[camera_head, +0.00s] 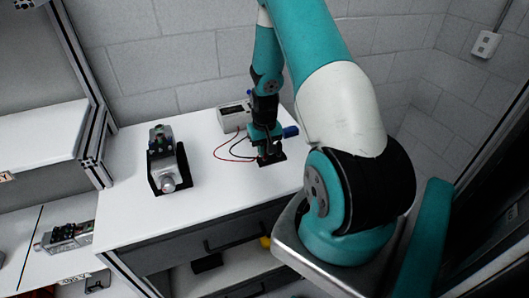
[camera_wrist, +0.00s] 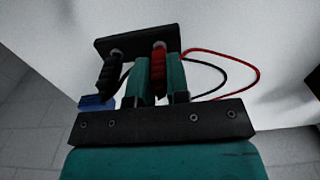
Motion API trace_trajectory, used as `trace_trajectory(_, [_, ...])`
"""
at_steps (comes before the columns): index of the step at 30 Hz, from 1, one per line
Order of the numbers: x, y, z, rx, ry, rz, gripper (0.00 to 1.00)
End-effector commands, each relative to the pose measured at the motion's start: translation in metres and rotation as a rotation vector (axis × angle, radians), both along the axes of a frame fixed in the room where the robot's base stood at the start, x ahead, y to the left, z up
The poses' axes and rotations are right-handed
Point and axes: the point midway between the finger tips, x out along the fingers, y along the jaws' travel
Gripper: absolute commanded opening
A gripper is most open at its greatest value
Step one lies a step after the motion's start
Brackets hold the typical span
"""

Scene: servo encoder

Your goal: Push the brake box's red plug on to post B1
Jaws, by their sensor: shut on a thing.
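My gripper (camera_wrist: 156,85) is shut on the red plug (camera_wrist: 158,62), which stands between its two teal fingers in the wrist view. The plug's far end meets a black holder plate (camera_wrist: 135,42); I cannot tell whether it is seated there or just clear. A black plug (camera_wrist: 107,72) stands on the same plate, left of the fingers. In the head view my gripper (camera_head: 266,146) points down over the holder (camera_head: 271,159). The brake box (camera_head: 234,115) is behind it, with red and black leads. The motor (camera_head: 162,150) sits in a black cradle to the left. Post B1 cannot be made out.
A blue cylindrical object (camera_head: 290,132) is close right of my gripper. The leads (camera_head: 226,155) loop over the white bench top (camera_head: 215,185), whose front is clear. Another unit (camera_head: 68,236) lies on a lower surface at left. The grey wall stands close behind the bench.

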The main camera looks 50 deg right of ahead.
Motion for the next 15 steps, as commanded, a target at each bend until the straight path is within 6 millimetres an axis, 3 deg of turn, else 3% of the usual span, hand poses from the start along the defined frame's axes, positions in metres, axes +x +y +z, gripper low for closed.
trace_trajectory(15, [0.000,0.000,0.028,0.000,0.000,0.000,0.00])
